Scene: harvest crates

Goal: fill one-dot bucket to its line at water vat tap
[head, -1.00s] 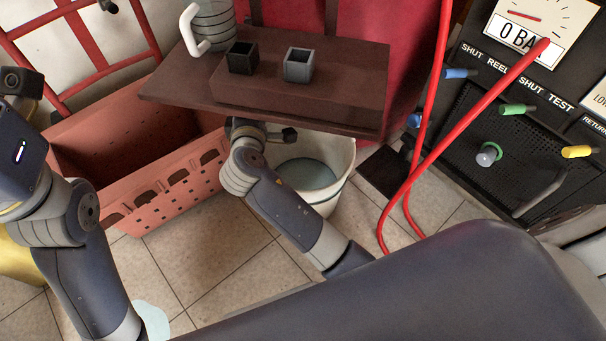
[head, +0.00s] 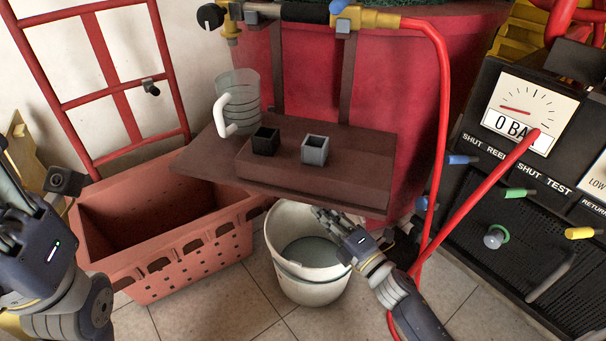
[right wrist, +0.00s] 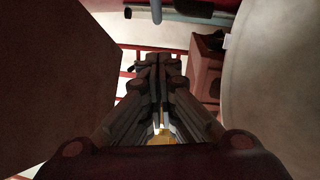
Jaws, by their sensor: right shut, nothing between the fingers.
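The white bucket (head: 308,288) stands on the floor below the shelf, with pale water inside. I see no dot mark on it. The red water vat (head: 390,90) stands behind the shelf. A brass tap (head: 229,30) with a dark-knobbed lever hangs at the upper left, above a clear jug. My right gripper (head: 322,216) is at the bucket's right rim, just under the shelf edge. Its fingers are together and empty, as the right wrist view (right wrist: 158,70) also shows; I cannot tell whether they touch the bucket. My left gripper (head: 8,222) is at the left edge, partly cut off.
The brown shelf (head: 215,155) holds the clear jug (head: 243,100), a black cup (head: 265,141) and a grey cup (head: 315,150). A salmon crate (head: 170,262) is left of the bucket. A red hose (head: 441,130) and black gauge panel (head: 480,185) stand right.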

